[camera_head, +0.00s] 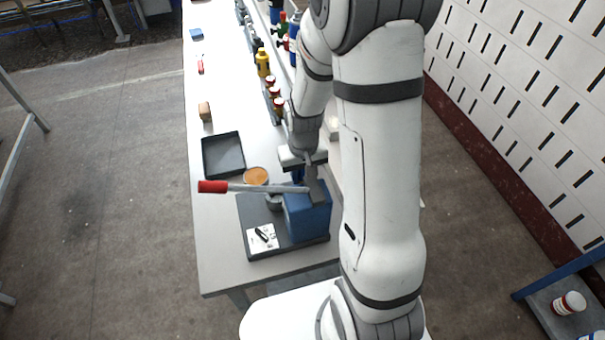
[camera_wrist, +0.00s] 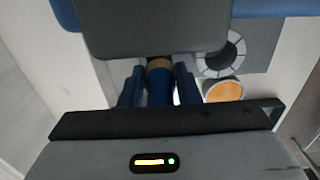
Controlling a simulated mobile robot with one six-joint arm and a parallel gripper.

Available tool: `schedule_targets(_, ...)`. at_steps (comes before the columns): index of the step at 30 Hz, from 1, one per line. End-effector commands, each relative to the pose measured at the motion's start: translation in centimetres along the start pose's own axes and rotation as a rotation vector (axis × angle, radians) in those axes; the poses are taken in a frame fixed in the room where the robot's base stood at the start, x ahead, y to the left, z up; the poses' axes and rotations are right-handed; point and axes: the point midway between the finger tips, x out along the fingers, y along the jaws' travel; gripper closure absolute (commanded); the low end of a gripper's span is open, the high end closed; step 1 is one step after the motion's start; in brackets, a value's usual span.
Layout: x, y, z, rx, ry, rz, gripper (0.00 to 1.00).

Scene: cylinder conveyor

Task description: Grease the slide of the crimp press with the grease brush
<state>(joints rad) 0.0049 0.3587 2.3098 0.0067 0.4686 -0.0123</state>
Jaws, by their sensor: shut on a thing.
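The crimp press (camera_head: 308,217) has a blue body on a dark base plate and a long lever with a red grip (camera_head: 212,187) pointing left. My gripper (camera_head: 298,174) is at the top of the press, close behind the lever. In the wrist view my gripper (camera_wrist: 159,88) is shut on the grease brush (camera_wrist: 160,82), seen as a blue handle with a brass-coloured band. Its bristles are hidden beneath a dark grey block (camera_wrist: 150,32) of the press. I cannot tell whether they touch the slide. A round segmented grey part (camera_wrist: 222,56) shows to the right.
An open pot of orange grease (camera_head: 257,175) stands beside the press; it also shows in the wrist view (camera_wrist: 223,91). A black tray (camera_head: 222,154) lies behind it, empty. Several bottles, including a yellow one (camera_head: 262,63), line the table's right side.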

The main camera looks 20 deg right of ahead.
Motion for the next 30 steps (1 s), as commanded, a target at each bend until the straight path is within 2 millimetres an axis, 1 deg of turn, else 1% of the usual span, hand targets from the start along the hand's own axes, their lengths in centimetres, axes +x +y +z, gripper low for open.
schedule_targets(14,0.2,0.0,-0.1,0.001,0.000,0.000,1.00)
schedule_targets(30,0.4,0.1,-2.5,0.002,0.000,0.000,1.00)
